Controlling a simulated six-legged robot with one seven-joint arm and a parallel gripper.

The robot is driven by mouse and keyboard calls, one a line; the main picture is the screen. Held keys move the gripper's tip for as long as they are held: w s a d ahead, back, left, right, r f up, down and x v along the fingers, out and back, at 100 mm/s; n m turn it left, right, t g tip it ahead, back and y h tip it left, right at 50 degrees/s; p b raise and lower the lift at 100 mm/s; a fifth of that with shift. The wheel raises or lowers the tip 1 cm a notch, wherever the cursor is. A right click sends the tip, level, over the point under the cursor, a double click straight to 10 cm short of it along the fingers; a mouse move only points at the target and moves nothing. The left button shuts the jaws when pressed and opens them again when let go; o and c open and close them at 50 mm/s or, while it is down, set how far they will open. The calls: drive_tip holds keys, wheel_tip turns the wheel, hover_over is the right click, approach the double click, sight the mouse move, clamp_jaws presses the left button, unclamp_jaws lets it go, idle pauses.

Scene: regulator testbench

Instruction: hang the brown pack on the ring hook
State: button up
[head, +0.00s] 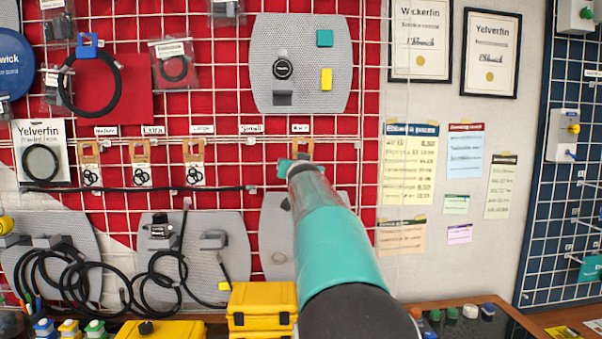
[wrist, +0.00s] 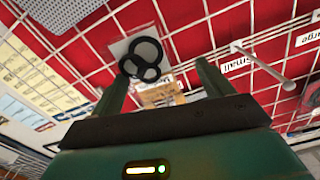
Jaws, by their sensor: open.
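A brown pack (head: 303,147) with black rings is at the rightmost labelled place in the hook row on the red grid wall. In the wrist view, the brown pack (wrist: 160,95) and its black rings show between my fingers. My gripper (head: 296,167) is open in front of the pack in the head view; in the wrist view my gripper (wrist: 162,74) has its fingers spread on both sides of it. The pack's lower part is hidden by my arm in the head view. I cannot tell how its top meets the hook.
Several similar brown packs (head: 193,160) hang to the left. The bare hook (wrist: 268,66) labelled "Small" sticks out beside my right finger in the wrist view. A grey panel (head: 270,90) is above, and yellow cases (head: 262,305) stand below. Paper notices fill the wall at right.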

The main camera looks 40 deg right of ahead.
drive_tip(key=v, duration=1.1)
drive_tip(key=shift+s+a, duration=0.15)
drive_tip(key=shift+s, duration=0.1)
idle(0.3)
drive_tip(key=s+a+f+n+g+y, duration=0.1)
drive_tip(key=a+f+n+y, duration=0.1)
drive_tip(key=a+f, duration=0.45)
drive_tip(key=s+a+f+n+y, duration=0.1)
drive_tip(key=a+f+y, duration=0.2)
drive_tip(key=a, duration=0.6)
drive_tip(key=s+a+f+n+g+y, duration=0.1)
drive_tip(key=a+f+n+y, duration=0.1)
drive_tip(key=a+f, duration=0.35)
drive_tip(key=s+a+f+n+g+y, duration=0.4)
drive_tip(key=s+a+f+n+g, duration=0.1)
drive_tip(key=s+a+f, duration=1.2)
drive_tip(key=shift+s+a+f+g+y, duration=0.3)
drive_tip(key=shift+s+a+g, duration=0.25)
drive_tip(key=shift+a, duration=0.4)
